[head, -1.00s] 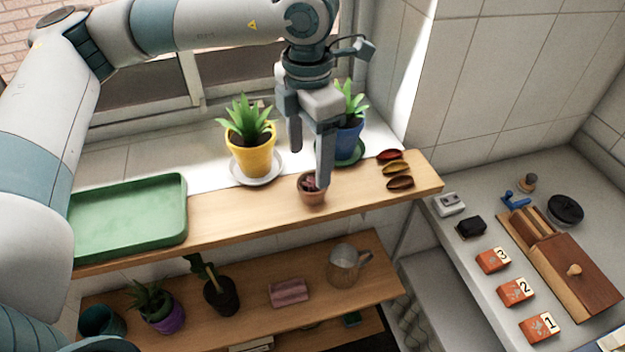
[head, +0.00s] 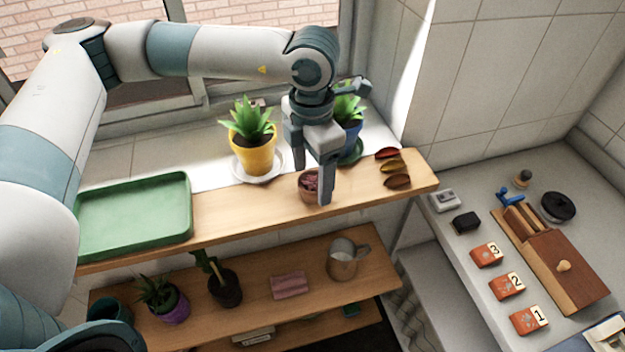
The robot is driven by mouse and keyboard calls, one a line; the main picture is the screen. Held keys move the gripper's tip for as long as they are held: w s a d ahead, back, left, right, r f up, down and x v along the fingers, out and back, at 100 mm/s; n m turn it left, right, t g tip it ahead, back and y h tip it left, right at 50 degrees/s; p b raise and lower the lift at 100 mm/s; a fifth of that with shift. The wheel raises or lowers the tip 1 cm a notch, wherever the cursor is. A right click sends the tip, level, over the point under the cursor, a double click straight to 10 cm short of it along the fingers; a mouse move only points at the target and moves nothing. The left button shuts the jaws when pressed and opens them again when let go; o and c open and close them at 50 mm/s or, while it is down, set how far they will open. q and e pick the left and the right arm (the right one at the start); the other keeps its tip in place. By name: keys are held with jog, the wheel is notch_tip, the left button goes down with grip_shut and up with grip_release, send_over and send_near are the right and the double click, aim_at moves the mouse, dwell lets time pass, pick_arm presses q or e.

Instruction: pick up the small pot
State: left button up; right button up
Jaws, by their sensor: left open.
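The small pot (head: 308,188) is terracotta with a dark reddish plant in it. It stands upright on the upper wooden shelf, near the front edge. My left gripper (head: 312,180) is open and points down over the pot. One finger is in front of the pot's right side and hides part of it. The other finger is behind and to the left, above the pot. I cannot tell whether either finger touches it. My right gripper is not in view.
A yellow pot (head: 254,156) on a white saucer stands behind left, and a blue pot (head: 349,137) behind right. A green tray (head: 133,214) fills the shelf's left. The shelf between tray and pot is clear.

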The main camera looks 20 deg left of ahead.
pick_arm(q)
jog(key=shift+f+p, duration=0.45)
jog(key=shift+f, duration=0.85)
jog(key=c, duration=1.1)
jog(key=shift+c, duration=0.2)
jog(key=shift+r, duration=0.1)
